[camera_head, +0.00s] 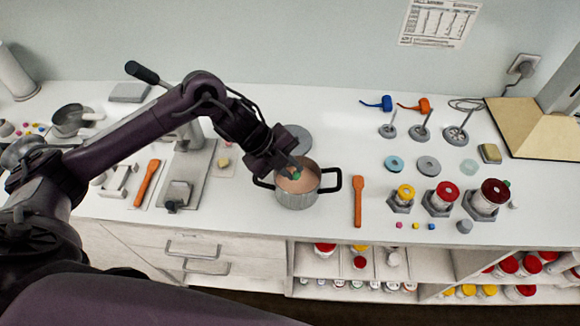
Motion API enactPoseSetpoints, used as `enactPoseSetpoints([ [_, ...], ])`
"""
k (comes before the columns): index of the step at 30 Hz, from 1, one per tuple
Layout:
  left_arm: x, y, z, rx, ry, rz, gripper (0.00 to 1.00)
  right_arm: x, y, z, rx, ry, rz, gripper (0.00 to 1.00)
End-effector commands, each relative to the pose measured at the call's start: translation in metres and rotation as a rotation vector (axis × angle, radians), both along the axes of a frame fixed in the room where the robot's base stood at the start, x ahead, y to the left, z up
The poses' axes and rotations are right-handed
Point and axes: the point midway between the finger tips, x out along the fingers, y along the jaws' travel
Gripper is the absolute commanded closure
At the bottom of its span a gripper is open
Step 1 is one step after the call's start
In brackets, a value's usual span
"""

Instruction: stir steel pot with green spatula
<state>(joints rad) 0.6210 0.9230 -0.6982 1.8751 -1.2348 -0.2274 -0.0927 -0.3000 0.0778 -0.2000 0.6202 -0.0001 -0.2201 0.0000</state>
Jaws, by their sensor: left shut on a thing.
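The steel pot (296,198) stands on the white counter, with two black side handles and a tan-pink content. My left gripper (286,170) is over the pot's left rear rim and points down into it. It is shut on the green spatula (296,175), of which only a small green part shows at the pot's opening. The rest of the spatula is hidden by the gripper or the content. My right gripper is not in view.
An orange spatula (358,201) lies right of the pot, another orange one (147,183) farther left. A grey disc (296,139) lies behind the pot. Several canisters with red and yellow tops (446,193) stand at right.

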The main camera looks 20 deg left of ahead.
Motion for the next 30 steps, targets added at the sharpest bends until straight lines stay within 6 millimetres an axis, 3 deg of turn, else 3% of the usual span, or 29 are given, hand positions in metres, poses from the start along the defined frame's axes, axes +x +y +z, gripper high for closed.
enactPoseSetpoints([
  [21,0.000,0.000,0.053,0.000,0.000,-0.001,1.00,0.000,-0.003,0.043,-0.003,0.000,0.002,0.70],
  [30,0.000,0.000,0.058,0.000,0.000,0.000,1.00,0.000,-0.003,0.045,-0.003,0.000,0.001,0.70],
])
